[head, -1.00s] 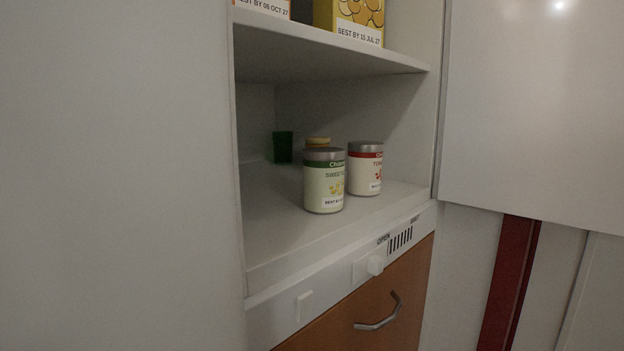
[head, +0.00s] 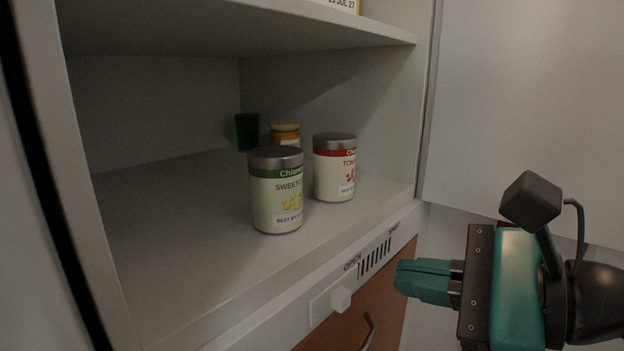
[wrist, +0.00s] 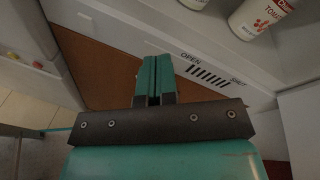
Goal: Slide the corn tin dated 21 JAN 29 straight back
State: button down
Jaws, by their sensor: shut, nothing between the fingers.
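The sweetcorn tin (head: 276,192), with a green band and a grey lid, stands upright near the front of the shelf in the head view. Its label reads "BEST BY 2..."; the rest of the date is turned out of sight. A tomato tin (head: 334,168) with a red band stands just right of it and slightly behind; it also shows in the wrist view (wrist: 262,14). My gripper (head: 402,278) is at the lower right in front of the cabinet, below shelf level and right of the corn tin. Its teal fingers are together and empty.
Behind the tins are a jar with a yellowish lid (head: 285,133) and a dark green container (head: 247,131). The shelf (head: 160,215) is clear on the left. An upper shelf (head: 230,25) overhangs. A slider knob (head: 341,299) protrudes from the front panel.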

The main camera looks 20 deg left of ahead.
notch_tip(320, 180, up, 3)
jog(key=w+m+t+y, duration=0.2)
jog(key=w+m, duration=0.1)
jog(key=m, duration=0.4)
jog(key=m+p, duration=0.1)
jog(key=p, duration=1)
send_near(296, 189)
jog(key=shift+t, duration=0.4)
jog(key=x, duration=0.6)
jog(key=shift+s+a, duration=0.15)
jog(key=shift+a, duration=0.3)
jog(key=shift+w+a+f, duration=0.15)
jog(key=shift+w+a, duration=0.1)
jog(key=shift+a, duration=0.15)
